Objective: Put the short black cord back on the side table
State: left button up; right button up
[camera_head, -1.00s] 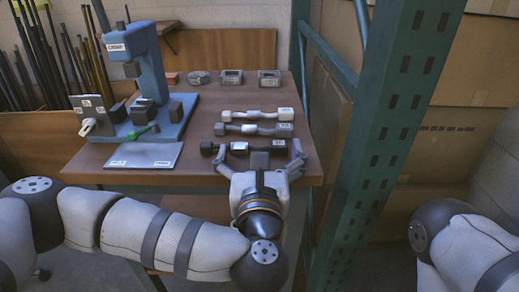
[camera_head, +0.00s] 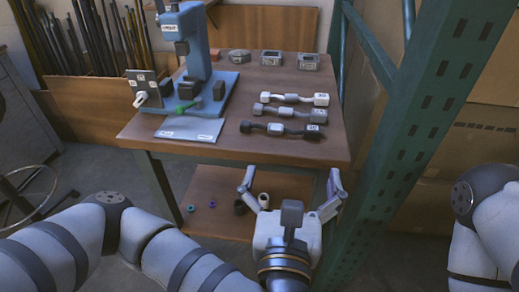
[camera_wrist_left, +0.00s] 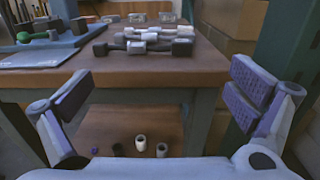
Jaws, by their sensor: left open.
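The short black cord (camera_head: 282,131) lies on the side table (camera_head: 222,153), near its front edge, as the front one of three similar cords. In the left wrist view the black cord (camera_wrist_left: 183,48) is ahead of the gripper on the tabletop. My left gripper (camera_head: 292,174) is open and empty, in front of the table edge and apart from the cord. Its two fingers also show spread wide in the left wrist view (camera_wrist_left: 162,82). My right gripper is out of view; only part of that arm shows.
A grey cord (camera_head: 285,113) and a white cord (camera_head: 290,98) lie behind the black one. A blue press (camera_head: 190,50) and a pale sheet (camera_head: 189,130) are on the left. A lower shelf (camera_head: 225,222) holds small rings. A green rack post (camera_head: 430,110) stands close on the right.

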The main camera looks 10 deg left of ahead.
pick_arm(q)
jog(key=s+d+f+m+g+h, duration=0.5)
jog(key=s+d+f+m+h, duration=0.35)
jog(key=m, duration=0.45)
jog(key=s+a+f+m+g, duration=0.4)
jog(key=s+f+m+g, duration=0.5)
jog(key=s+f+m, duration=0.5)
jog(key=s+a+f+m+g+y, duration=0.25)
jog(key=s+a, duration=0.25)
jog(key=a, duration=0.4)
jog(key=s+a+f+m+g+y, duration=0.1)
jog(key=s+a+m+g+y, duration=0.3)
jog(key=a, duration=0.5)
jog(key=s+a+f+m+g+y, duration=0.1)
jog(key=s+a+f+m+y, duration=0.1)
jog(key=s+a, duration=0.55)
jog(key=w+a+r+t+p, duration=0.1)
jog(key=w+r+p, duration=0.2)
jog(key=w+r, duration=0.1)
jog(key=shift+w+a, duration=0.15)
jog(key=shift+w, duration=0.7)
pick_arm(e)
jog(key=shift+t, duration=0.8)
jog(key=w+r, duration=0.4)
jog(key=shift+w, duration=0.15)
